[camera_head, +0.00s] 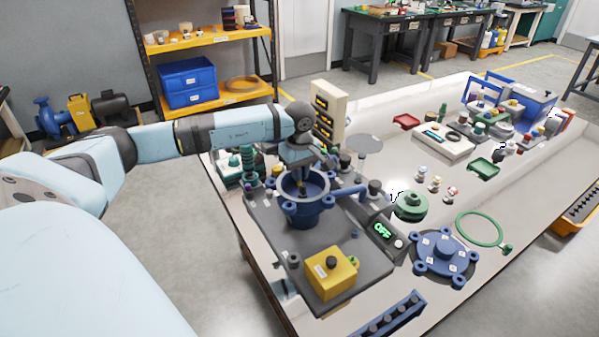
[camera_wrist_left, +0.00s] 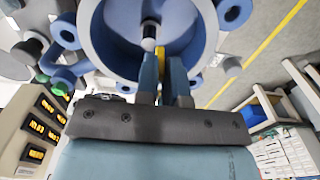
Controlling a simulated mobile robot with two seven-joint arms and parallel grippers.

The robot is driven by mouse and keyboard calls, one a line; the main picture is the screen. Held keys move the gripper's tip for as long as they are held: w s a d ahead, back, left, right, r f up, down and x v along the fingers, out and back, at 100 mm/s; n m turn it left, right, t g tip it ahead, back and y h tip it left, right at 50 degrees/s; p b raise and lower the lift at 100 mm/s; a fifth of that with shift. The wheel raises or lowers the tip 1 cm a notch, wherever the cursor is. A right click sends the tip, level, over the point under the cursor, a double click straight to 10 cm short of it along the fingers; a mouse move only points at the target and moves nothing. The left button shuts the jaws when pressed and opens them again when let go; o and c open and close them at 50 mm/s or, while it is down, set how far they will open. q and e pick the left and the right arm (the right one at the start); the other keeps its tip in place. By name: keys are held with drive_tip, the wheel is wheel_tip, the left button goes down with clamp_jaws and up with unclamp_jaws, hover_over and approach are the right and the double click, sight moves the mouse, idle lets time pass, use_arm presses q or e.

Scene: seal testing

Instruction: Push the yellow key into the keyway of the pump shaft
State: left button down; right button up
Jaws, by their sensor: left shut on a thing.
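The blue pump housing (camera_head: 305,213) stands on a dark grey plate, open at the top. In the left wrist view its blue ring (camera_wrist_left: 95,50) fills the upper middle, with the grey pump shaft (camera_wrist_left: 149,38) inside. My left gripper (camera_head: 302,180) reaches down into the housing from above. The fingertips are close to the shaft. The keyway is hidden, and I cannot tell whether the key touches the shaft. My right gripper is not in view.
A yellow box with a black knob (camera_head: 332,273) sits at the plate's front. A blue flanged cover (camera_head: 443,257), a green ring (camera_head: 480,229) and a green round part (camera_head: 411,206) lie to the right. A beige cabinet (camera_head: 328,112) stands behind the housing.

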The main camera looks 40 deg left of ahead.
use_arm(q)
drive_tip(key=shift+f, duration=0.15)
drive_tip(key=shift+f+b, duration=0.3)
drive_tip(key=shift+b, duration=0.05)
drive_tip(key=c, duration=1.1)
unclamp_jaws()
drive_tip(key=shift+c, duration=0.2)
drive_tip(key=shift+r, duration=0.15)
drive_tip(key=shift+r+p, duration=0.75)
drive_tip(key=shift+r, duration=0.45)
drive_tip(key=shift+r+p, duration=0.6)
drive_tip(key=shift+r, duration=0.6)
